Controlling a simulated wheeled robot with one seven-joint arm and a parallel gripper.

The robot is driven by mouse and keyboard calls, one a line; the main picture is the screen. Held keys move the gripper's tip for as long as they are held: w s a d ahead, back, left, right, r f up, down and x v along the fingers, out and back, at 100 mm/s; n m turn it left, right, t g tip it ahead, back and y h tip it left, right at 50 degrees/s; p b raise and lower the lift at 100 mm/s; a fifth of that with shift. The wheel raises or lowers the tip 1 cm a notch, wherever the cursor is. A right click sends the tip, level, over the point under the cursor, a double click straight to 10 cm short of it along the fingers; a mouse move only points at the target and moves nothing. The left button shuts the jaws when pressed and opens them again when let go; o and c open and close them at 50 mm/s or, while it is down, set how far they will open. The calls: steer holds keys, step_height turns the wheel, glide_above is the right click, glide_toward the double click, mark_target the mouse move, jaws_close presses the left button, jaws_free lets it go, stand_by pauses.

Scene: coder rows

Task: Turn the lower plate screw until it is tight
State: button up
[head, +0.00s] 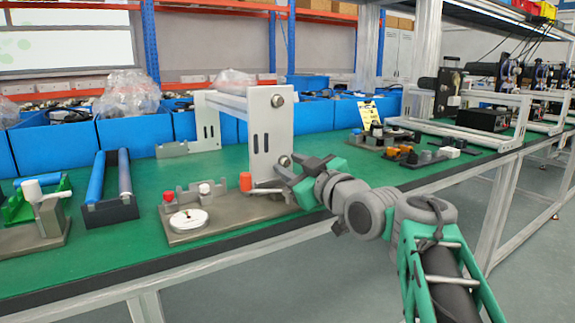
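An upright light grey plate (268,140) stands on the green bench, joined to a grey bar frame. A round metal upper screw (277,100) sits near its top. The lower plate screw (284,160) shows as a round metal head low on the plate's right side. My gripper (290,174) comes in from the right, its fingertips right beside or at the lower screw. I cannot tell whether the fingers touch the screw or how far apart they are; the grey and green finger parts overlap in this view.
A grey fixture base (225,224) with a white dial, a red knob and an orange knob lies before the plate. A blue roller stand (112,212) is at left. Blue bins (133,141) line the back. Small parts (404,150) lie right of my gripper. The bench's front edge runs below my arm.

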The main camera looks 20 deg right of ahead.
steer(key=shift+b+v, duration=0.8)
steer(key=shift+v, duration=1.7)
